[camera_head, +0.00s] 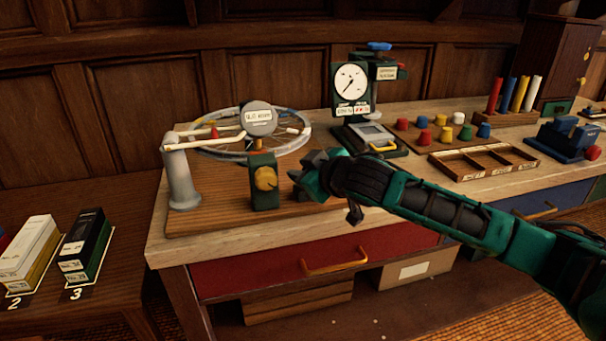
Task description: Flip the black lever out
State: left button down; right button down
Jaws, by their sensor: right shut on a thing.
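My right gripper (305,180) reaches in from the right, low over the wooden base board (225,218) of the wheel stand. Its fingers are shut just right of the green block (264,190) with a yellow knob (266,178). The black lever cannot be made out apart from the dark fingers; what they hold is mostly hidden by the gripper, and at that spot it appears to be the lever. Behind stands a spoked wheel (216,153) with a grey, labelled round hub cap (259,118). My left gripper is not in view.
A grey post (182,178) with a white arm stands left of the wheel. A dial gauge (350,84) stands behind my right arm. Coloured pegs, a wooden divided tray (483,161) and a blue block (565,139) lie to the right. A red drawer (270,272) is below the bench edge.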

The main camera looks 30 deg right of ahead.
dwell(0.3)
jog(key=c, duration=0.9)
grip_release()
jog(key=v, duration=1.3)
jog(key=shift+a, duration=0.1)
